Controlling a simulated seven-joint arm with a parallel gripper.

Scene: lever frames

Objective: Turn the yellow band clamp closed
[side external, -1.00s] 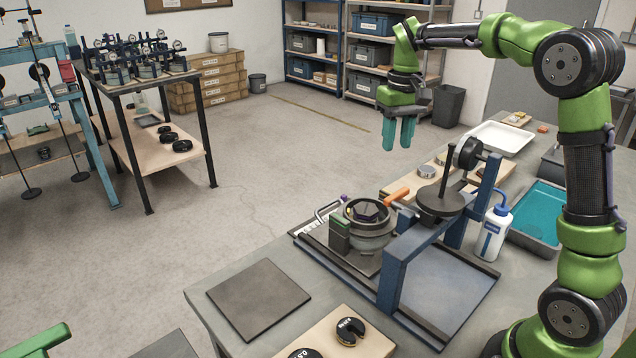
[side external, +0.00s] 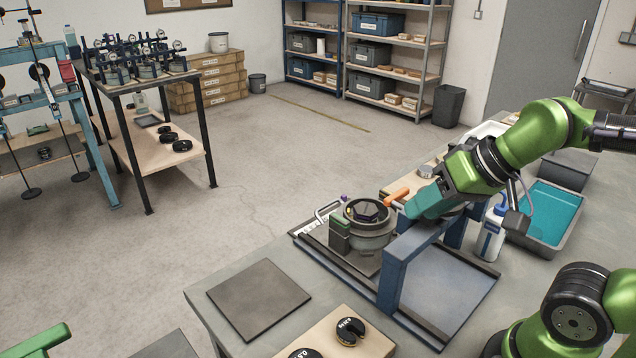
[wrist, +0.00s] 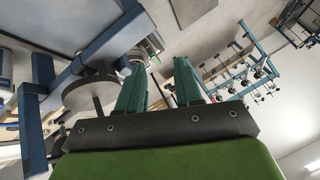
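I see no clearly yellow band clamp. A round dark ring-shaped device (side external: 368,215) with a purple knob and a green block stands on a plate on the bench. A short orange handle (side external: 397,194) sticks out at its right side. My gripper (side external: 412,208) has its teal fingers low beside this handle, above the blue frame (side external: 402,262); whether they touch the handle is unclear. In the wrist view my gripper (wrist: 160,66) shows two fingers spread apart with no object clearly held between them. The grey disc (wrist: 90,93) of the blue frame lies close to one finger.
The blue upright frame and its disc crowd my gripper. A wash bottle (side external: 492,230) and a teal-lined tray (side external: 545,218) stand to the right. A flat dark plate (side external: 258,298) and black slotted weights (side external: 350,331) lie at the front.

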